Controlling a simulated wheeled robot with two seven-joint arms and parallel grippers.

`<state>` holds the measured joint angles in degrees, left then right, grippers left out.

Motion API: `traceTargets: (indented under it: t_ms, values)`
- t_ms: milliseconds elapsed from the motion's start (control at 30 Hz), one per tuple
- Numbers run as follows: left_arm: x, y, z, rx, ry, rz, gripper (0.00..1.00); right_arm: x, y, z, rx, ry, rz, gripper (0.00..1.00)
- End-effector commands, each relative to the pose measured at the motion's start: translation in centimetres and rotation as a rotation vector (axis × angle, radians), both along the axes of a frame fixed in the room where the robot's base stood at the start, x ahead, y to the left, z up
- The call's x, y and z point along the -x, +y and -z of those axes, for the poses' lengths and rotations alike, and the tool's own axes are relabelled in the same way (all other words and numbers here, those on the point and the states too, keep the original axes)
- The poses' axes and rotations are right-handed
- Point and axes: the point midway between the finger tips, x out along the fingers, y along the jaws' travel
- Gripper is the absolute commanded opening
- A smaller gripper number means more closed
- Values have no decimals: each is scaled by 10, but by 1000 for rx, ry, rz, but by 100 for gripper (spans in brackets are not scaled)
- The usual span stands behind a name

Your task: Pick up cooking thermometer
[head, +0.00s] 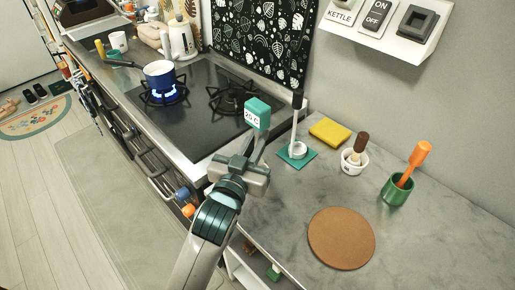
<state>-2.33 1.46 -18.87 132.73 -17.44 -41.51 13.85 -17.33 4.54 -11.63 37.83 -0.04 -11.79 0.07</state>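The cooking thermometer has a teal head (257,112) with a white display reading about 25 C. It is at the tips of my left gripper (255,139), raised in front of the stove. The gripper's fingers appear closed around its lower part, which they hide. A teal square base (306,158) with a white ring and an upright, dark-topped white rod stands on the counter to the right, apart from the gripper. My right gripper is not in view.
A blue pot (160,73) sits over a lit blue flame on the stove (205,125). On the grey counter (420,240) are a yellow sponge (330,131), a white cup (353,166) with a brown-handled tool, a green cup (396,192) with an orange-handled tool, and a round brown mat (341,238).

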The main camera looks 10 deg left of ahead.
Motion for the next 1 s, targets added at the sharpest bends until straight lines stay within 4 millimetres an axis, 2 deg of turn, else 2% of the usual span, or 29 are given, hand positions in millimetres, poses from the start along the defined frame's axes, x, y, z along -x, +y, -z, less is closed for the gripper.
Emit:
traceTargets:
  t_ms: [133, 667, 867, 1000]
  values:
    - [0, 0, -5, 1, -1, 1, 0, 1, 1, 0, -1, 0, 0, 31]
    - [1, 1, -3, 1, 1, -1, 0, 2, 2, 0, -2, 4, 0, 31]
    - [14, 11, 5, 9, 3, -15, 0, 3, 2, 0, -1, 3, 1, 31]
    - [33, 25, 16, 15, 6, -36, 0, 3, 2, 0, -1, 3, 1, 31]
